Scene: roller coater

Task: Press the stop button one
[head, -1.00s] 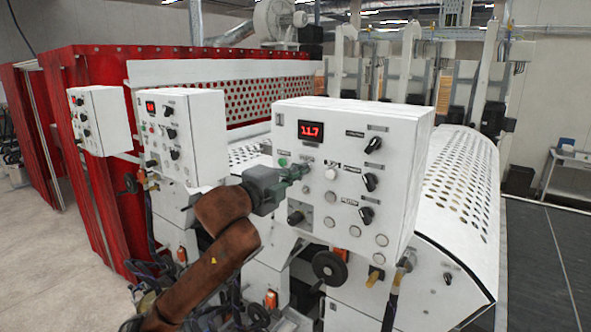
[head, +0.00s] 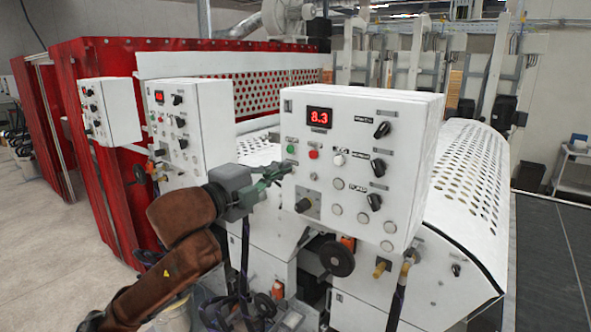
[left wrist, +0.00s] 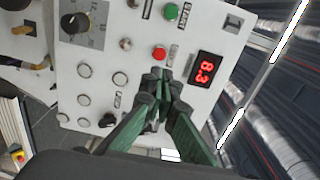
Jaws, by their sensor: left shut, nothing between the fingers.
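The nearest white control box (head: 350,190) has a red round button (head: 313,154), with a green button (head: 290,149) to its left. My left gripper (head: 287,168) is shut and empty, with its fingertips at the box's left side, below the green button and lower left of the red one. In the left wrist view, the red button (left wrist: 160,53) shows uncovered just beyond the fingertips (left wrist: 159,76), and the green button (left wrist: 171,12) is farther up. I cannot tell whether the fingertips touch the panel. My right gripper is in neither view.
A red display (head: 319,117) on the box reads 8.3. Dark knobs (head: 378,166) and several white buttons (head: 337,184) surround the red button. Two more control boxes (head: 188,120) stand to the left. A black handwheel (head: 337,258) sits below the near box.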

